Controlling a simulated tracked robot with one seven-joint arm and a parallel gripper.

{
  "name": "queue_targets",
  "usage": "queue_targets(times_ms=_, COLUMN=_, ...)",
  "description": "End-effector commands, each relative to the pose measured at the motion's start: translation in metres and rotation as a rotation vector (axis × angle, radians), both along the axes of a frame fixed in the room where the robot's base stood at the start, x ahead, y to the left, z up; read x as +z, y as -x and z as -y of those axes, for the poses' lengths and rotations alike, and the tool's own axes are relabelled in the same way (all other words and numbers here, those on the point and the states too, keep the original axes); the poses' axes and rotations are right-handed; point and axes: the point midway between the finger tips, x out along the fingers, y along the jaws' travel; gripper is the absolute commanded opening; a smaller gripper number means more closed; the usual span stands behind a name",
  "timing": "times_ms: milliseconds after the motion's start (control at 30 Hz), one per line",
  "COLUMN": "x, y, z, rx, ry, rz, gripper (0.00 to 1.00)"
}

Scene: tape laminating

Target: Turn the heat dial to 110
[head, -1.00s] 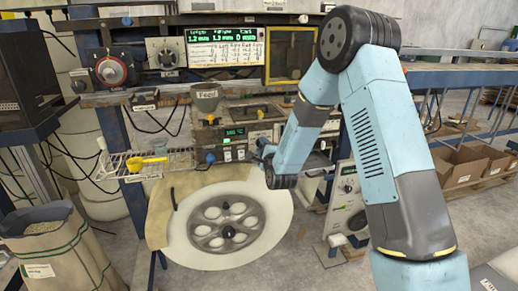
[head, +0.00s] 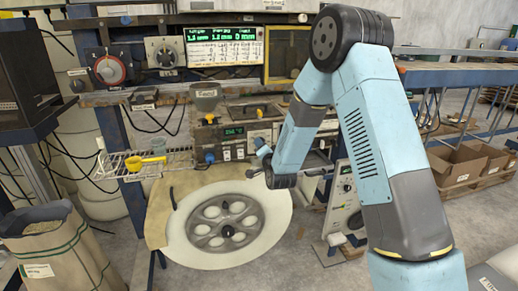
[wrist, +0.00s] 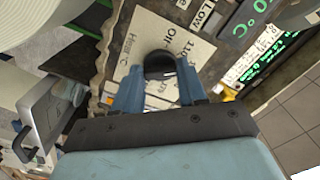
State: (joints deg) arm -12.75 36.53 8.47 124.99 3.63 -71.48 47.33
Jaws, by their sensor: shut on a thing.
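In the wrist view, the black heat dial (wrist: 159,65) stands on a pale plate (wrist: 187,45) printed with "Heat °C", "Off" and a partly covered number that starts with 11. My gripper (wrist: 157,82) has its two blue fingers shut on the dial, one on each side. The dial's pointer mark cannot be made out. A dark display (wrist: 262,10) beside the plate shows green digits ending in 0°C, cut off by the frame. In the head view, my gripper (head: 263,158) is at the front of the machine, and the dial is hidden there.
A large pale reel (head: 180,238) lies below the machine front.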

Motion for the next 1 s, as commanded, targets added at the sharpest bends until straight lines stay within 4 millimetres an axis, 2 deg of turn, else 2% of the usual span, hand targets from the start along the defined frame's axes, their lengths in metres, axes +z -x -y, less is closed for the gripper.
queue_targets(times_ms=33, x=-0.0040, y=-0.0005, z=0.0068, rx=-0.012, ry=0.043, rz=0.002, gripper=0.11)
queue_targets(times_ms=500, x=-0.0026, y=-0.0011, z=0.0067, rx=-0.010, ry=0.334, rz=0.088, gripper=0.11)
queue_targets(times_ms=1000, x=-0.0008, y=-0.0016, z=0.0064, rx=-0.012, ry=0.398, rz=0.110, gripper=0.11)
